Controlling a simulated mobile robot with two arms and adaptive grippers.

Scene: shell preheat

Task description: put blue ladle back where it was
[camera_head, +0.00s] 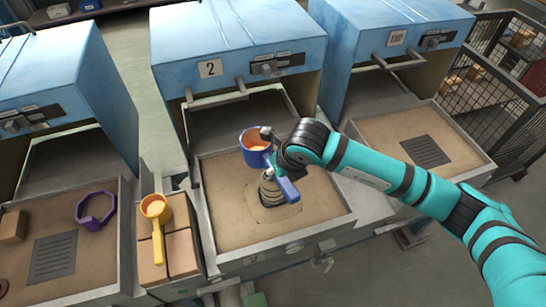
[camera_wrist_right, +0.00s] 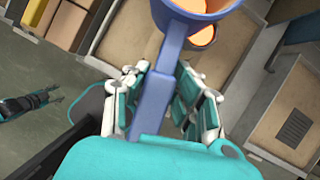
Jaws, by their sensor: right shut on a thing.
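The blue ladle (camera_head: 255,150) is in my right gripper (camera_head: 281,172), which is shut on its handle. The ladle hangs over the sand tray in front of oven 2, cup towards the oven, with orange inside the cup. In the right wrist view the handle of the blue ladle (camera_wrist_right: 153,100) lies between the fingers of the right gripper (camera_wrist_right: 163,88). A dark ringed shape (camera_head: 270,190) shows below the handle, partly hidden. In the right wrist view a small teal and dark shape (camera_wrist_right: 25,108) at the left edge looks like my left gripper; its fingers are unclear.
A yellow ladle (camera_head: 155,210) lies on tan blocks (camera_head: 182,252) left of the oven 2 tray (camera_head: 225,225). A purple ring (camera_head: 96,210) lies in the left tray. The right tray (camera_head: 380,135) has a dark grate and open sand. A mesh fence (camera_head: 505,60) stands at right.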

